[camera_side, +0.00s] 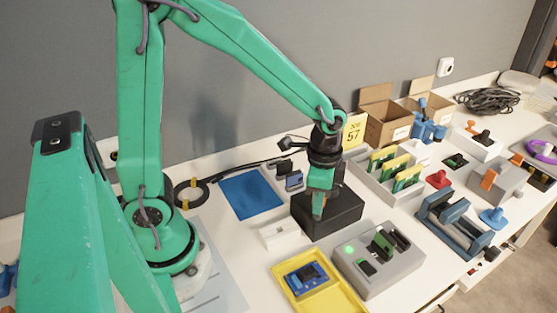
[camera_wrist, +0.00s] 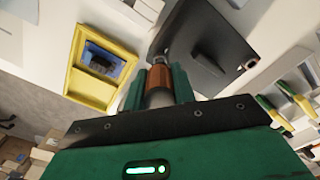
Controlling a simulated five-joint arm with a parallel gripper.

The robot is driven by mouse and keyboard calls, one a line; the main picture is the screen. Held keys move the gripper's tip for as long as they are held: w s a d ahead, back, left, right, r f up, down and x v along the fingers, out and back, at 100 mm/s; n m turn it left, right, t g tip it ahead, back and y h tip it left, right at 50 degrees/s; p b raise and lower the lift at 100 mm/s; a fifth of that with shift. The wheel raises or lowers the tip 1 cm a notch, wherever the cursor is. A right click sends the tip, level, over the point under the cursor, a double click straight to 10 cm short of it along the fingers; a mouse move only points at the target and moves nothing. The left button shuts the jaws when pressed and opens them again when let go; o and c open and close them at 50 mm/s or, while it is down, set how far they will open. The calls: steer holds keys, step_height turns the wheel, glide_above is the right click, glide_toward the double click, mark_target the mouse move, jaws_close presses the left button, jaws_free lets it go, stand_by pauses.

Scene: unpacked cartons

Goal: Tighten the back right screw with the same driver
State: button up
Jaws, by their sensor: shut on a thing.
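My gripper (camera_wrist: 158,88) is shut on a driver with a copper-brown handle (camera_wrist: 159,77), held between the two green fingers in the wrist view. The driver (camera_side: 317,211) also shows under my gripper (camera_side: 320,190) in the side view, in front of or over the black box (camera_side: 335,222). In the wrist view the black box (camera_wrist: 222,72) has a raised dark block on top and a bright screw-like spot (camera_wrist: 250,64) at one corner. The driver's tip end is by another corner; I cannot tell whether it touches a screw there. The other corners are hidden or unclear.
A yellow tray (camera_side: 335,300) with a blue board (camera_side: 306,279) lies in front. A grey fixture (camera_side: 370,277) with a green light is close on the right. A white block (camera_side: 280,234) and blue mat (camera_side: 251,194) are left, a divided grey bin (camera_side: 375,182) behind right.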

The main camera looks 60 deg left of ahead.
steer(key=m, duration=0.3)
steer(key=shift+m, duration=0.4)
steer(key=m, duration=0.4)
steer(key=shift+n, duration=0.8)
steer(key=shift+r, duration=0.15)
steer(key=shift+r, duration=2.1)
